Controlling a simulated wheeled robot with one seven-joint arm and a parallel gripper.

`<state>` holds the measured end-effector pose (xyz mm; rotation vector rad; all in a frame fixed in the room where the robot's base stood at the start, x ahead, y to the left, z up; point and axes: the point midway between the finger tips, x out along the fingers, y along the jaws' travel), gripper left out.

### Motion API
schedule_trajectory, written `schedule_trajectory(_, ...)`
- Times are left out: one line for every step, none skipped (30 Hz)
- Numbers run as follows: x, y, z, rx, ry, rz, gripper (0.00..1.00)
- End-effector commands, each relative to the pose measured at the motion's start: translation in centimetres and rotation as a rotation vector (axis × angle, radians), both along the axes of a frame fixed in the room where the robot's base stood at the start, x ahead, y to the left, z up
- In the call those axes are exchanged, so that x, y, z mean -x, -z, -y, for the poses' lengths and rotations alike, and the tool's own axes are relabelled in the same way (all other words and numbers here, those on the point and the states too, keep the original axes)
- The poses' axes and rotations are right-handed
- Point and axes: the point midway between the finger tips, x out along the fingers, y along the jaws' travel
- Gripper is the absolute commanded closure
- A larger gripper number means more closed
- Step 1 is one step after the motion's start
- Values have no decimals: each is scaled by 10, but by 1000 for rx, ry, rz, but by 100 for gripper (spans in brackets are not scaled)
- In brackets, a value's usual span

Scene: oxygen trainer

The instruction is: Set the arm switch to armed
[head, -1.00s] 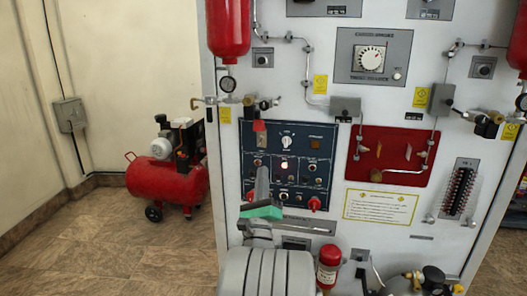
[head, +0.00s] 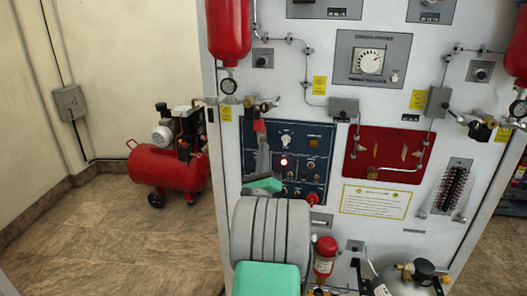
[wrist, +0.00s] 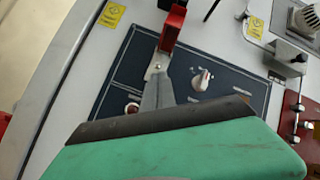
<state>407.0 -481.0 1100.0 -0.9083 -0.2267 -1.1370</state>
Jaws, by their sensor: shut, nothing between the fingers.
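The blue control panel (head: 313,142) is upright on the white cabinet, and it also shows in the wrist view (wrist: 228,100). A red cover (head: 259,126) stands out at the panel's upper left. The wrist view shows this cover (wrist: 173,28) above a small metal plate with bolts. I take it for the arm switch's guard, apparently raised. My gripper (head: 263,147) is shut and empty, its grey tip just below the cover. In the wrist view the gripper (wrist: 157,78) overlaps the plate, so the lever and its position are hidden. I cannot tell whether they touch.
A red lamp (head: 284,162) is lit on the panel, below a white knob (head: 286,141). A red knob (head: 312,199) sits at the panel's lower right. A red cylinder (head: 325,258) stands below. A red compressor (head: 168,165) is on the floor at left, with open floor before it.

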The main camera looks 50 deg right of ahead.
Motion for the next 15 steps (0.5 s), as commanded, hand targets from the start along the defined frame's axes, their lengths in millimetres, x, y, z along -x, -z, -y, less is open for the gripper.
schedule_trajectory(0, -6, 0, -8, 0, -4, 100)
schedule_trajectory(0, -7, 0, -15, 0, -5, 100)
schedule_trajectory(0, -7, -1, -22, 0, -9, 100)
schedule_trajectory(1, -7, -1, -26, 0, -11, 100)
schedule_trajectory(1, -5, -1, -30, 0, -12, 100)
schedule_trajectory(1, -4, -1, -33, 0, -14, 100)
schedule_trajectory(1, -4, -1, -35, 0, -16, 100)
schedule_trajectory(1, -4, -1, -39, 0, -16, 100)
schedule_trajectory(1, -4, -1, -42, 0, -18, 100)
schedule_trajectory(1, -5, -2, -45, 1, -20, 100)
schedule_trajectory(1, -5, -2, -48, 0, -21, 100)
schedule_trajectory(1, -5, -2, -52, 0, -22, 100)
schedule_trajectory(1, -6, -2, -55, 0, -24, 100)
schedule_trajectory(1, -6, -2, -58, 1, -25, 100)
schedule_trajectory(1, -6, -2, -62, 0, -26, 100)
